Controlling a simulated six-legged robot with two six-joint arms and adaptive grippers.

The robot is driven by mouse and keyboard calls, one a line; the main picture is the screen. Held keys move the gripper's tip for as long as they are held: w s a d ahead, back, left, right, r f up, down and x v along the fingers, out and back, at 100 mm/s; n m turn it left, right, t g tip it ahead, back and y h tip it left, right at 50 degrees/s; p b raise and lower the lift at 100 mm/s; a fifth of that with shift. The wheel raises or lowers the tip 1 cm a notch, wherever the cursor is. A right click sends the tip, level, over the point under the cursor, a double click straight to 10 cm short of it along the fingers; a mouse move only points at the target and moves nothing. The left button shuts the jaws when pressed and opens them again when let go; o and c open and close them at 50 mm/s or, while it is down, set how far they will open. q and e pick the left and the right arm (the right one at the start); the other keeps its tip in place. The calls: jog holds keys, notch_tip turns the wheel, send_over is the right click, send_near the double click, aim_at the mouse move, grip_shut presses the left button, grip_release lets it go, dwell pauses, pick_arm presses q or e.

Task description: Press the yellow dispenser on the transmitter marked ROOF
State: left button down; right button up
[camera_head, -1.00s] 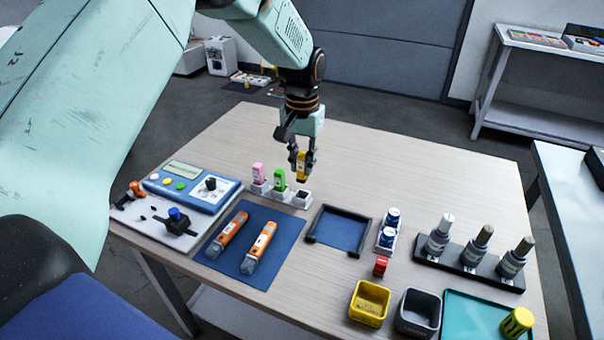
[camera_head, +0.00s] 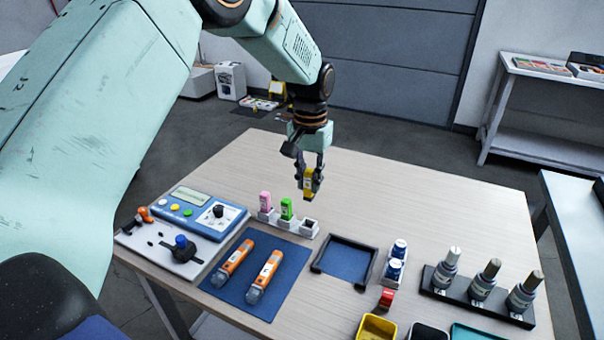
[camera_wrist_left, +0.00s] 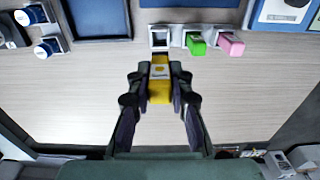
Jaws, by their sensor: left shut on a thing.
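My left gripper (camera_head: 309,190) is shut on the yellow dispenser (camera_head: 308,184) and holds it in the air above the table, beyond the white holders. The dispenser also shows between the fingers in the left wrist view (camera_wrist_left: 159,82). Two orange transmitters with grey ends lie side by side on the blue mat (camera_head: 226,292): a left one (camera_head: 236,258) and a right one (camera_head: 268,269). Their labels are too small to read, so I cannot tell which is marked ROOF. My right gripper is not in view.
Pink (camera_head: 265,200) and green (camera_head: 287,207) dispensers stand in white holders beside an empty holder (camera_head: 308,228). A black-framed blue tray (camera_head: 345,261) lies right of the mat. A blue device (camera_head: 196,212) stands left. Bottles in a black rack (camera_head: 474,306) stand right.

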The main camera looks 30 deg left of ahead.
aim_at(309, 171)
pick_arm(q)
jog(key=shift+r+p, duration=4.7)
jog(key=shift+r, duration=0.2)
jog(key=shift+s+f, duration=0.1)
jog(key=shift+s, duration=0.05)
